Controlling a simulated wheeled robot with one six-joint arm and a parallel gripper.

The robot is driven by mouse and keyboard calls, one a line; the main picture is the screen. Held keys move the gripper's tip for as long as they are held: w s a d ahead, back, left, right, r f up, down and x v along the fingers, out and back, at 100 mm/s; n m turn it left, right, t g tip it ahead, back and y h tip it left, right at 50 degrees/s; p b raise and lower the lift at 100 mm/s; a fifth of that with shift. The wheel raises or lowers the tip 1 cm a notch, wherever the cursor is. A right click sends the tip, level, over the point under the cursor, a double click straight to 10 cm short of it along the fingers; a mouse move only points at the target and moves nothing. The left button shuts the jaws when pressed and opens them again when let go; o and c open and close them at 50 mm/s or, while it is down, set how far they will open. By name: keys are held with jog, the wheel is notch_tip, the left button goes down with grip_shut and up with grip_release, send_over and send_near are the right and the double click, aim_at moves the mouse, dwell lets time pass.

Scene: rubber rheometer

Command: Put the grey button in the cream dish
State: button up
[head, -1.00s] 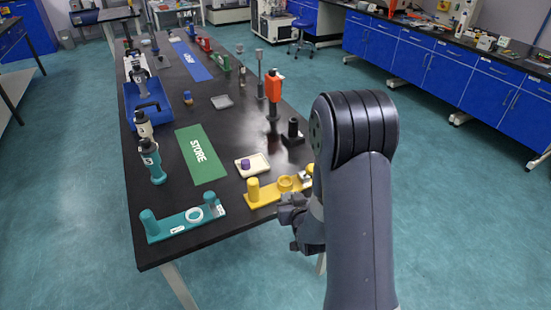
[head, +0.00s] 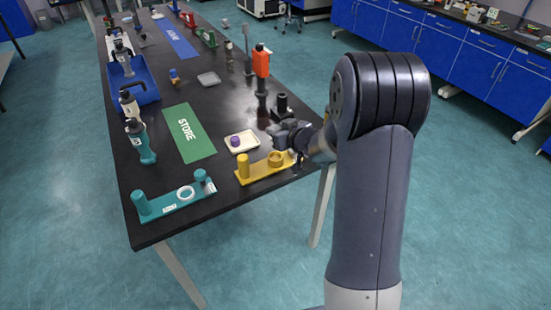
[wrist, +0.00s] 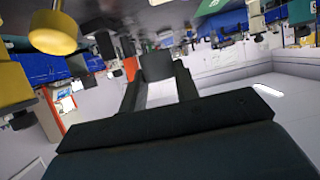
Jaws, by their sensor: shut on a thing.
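The cream dish (head: 256,139) lies on the black table in the head view, with a purple button (head: 235,141) in its left part. My gripper (head: 280,136) is just right of the dish, at the table's right side, with the fingers pointing left. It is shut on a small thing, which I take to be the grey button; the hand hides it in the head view.
A yellow stand (head: 256,170) with a post and ring is just in front of the dish. A teal stand (head: 172,203) is nearer. A dark holder (head: 283,108) and an orange-topped tool (head: 261,65) stand behind. A green STORE mat (head: 188,133) lies left of the dish.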

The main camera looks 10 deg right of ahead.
aim_at(278, 161)
jog(key=shift+f+b, duration=0.4)
jog(key=shift+f, duration=4.4)
jog(key=shift+f+b, duration=0.3)
jog(key=shift+b, duration=0.05)
jog(key=o, duration=0.9)
jog(key=shift+r, duration=0.1)
jog(key=shift+o, duration=0.2)
jog(key=shift+p, duration=0.4)
